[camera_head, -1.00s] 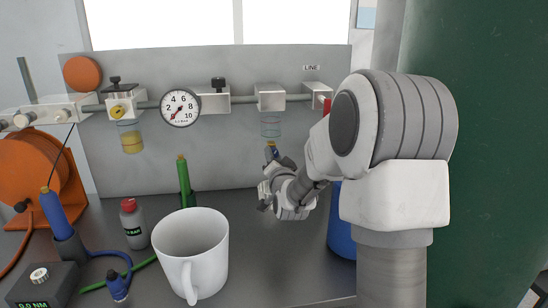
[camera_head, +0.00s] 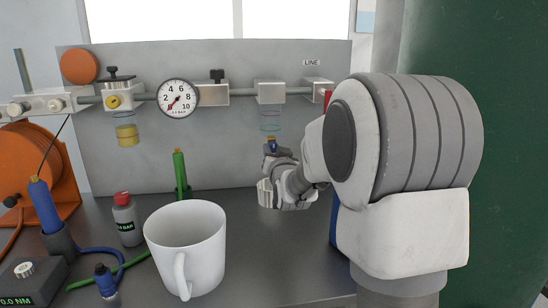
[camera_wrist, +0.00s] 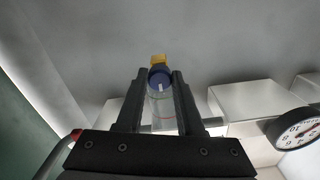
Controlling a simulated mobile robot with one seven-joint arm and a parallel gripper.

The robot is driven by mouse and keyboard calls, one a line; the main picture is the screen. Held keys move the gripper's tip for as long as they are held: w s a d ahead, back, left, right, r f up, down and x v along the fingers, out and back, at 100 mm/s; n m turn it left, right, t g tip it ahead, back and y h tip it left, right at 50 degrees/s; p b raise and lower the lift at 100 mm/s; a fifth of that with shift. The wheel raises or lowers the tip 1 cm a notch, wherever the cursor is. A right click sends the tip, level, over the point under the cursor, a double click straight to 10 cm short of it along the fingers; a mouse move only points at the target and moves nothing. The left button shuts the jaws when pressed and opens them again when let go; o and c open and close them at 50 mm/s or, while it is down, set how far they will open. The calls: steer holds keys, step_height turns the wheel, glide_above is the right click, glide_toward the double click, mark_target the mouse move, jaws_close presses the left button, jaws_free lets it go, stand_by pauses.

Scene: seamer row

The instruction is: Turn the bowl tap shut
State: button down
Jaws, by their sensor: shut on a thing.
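The clear bowl (camera_head: 270,121) hangs under a white block on the pipe, right of the gauge. Its tap (camera_head: 271,146), blue with a yellow end, sits at the bowl's underside. My gripper (camera_head: 272,152) is up at the tap from below, its fingers small and partly hidden in the head view. In the wrist view the blue tap (camera_wrist: 160,77) with its yellow end and a white mark lies between the fingertips of my gripper (camera_wrist: 159,76), which is shut on it. The clear bowl (camera_wrist: 161,112) shows behind, between the fingers.
A second bowl (camera_head: 126,133) holds yellow liquid at left, next to a gauge (camera_head: 178,98). On the bench stand a white mug (camera_head: 187,245), a grey bottle with a red cap (camera_head: 127,222) and green and blue tools. A dark green column (camera_head: 505,150) rises at right.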

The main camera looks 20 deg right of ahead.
steer(key=shift+r+n, duration=0.1)
steer(key=shift+n, duration=0.2)
steer(key=c, duration=0.5)
jaws_free()
steer(key=shift+c, duration=0.2)
steer(key=shift+s, duration=0.1)
